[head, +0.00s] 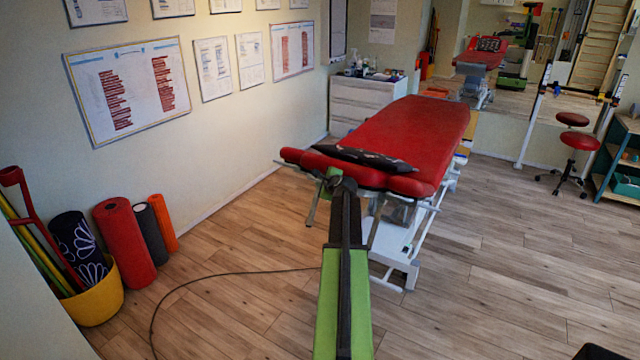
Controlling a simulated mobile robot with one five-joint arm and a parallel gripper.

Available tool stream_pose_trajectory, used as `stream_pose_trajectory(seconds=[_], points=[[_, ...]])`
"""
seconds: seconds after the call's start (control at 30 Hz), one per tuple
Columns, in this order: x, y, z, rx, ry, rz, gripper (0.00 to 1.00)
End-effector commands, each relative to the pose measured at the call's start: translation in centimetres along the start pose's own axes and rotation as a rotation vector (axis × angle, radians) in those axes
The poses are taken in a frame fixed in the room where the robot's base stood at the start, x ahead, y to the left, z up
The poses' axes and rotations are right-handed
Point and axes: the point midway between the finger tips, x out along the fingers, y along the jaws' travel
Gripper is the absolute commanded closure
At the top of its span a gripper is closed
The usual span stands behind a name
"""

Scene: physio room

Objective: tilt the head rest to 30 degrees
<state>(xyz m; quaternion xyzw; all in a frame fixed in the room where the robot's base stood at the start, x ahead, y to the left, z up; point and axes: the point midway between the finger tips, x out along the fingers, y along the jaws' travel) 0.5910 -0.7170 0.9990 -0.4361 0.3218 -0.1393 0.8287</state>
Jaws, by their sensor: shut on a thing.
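The red treatment table (405,137) stands in the middle of the view on a white frame. Its red head rest (400,184) is at the near end, with a dark patterned cushion (365,158) lying across it. My green and black arm reaches forward to the near edge of the head rest. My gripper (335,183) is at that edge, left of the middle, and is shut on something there. The arm's end hides the held part, so I cannot tell exactly what it is. The head rest looks close to level with the table top.
A yellow bucket (95,296) with poles and foam rollers (124,246) stand along the left wall. A dark cable (215,276) lies on the floor. A white cabinet (362,104) is behind the table. A red stool (580,140) stands at the right. The floor at the right is mostly clear.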

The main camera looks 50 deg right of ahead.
Motion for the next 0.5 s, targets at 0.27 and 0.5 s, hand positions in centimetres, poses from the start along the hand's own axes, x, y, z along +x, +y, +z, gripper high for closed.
stream_pose_trajectory(seconds=[0.27, 0.5], points=[[0.00, 0.11, -0.03, 0.001, -0.001, 0.000, 0.87], [-0.04, 0.06, -0.18, 0.000, 0.001, -0.001, 0.82]])
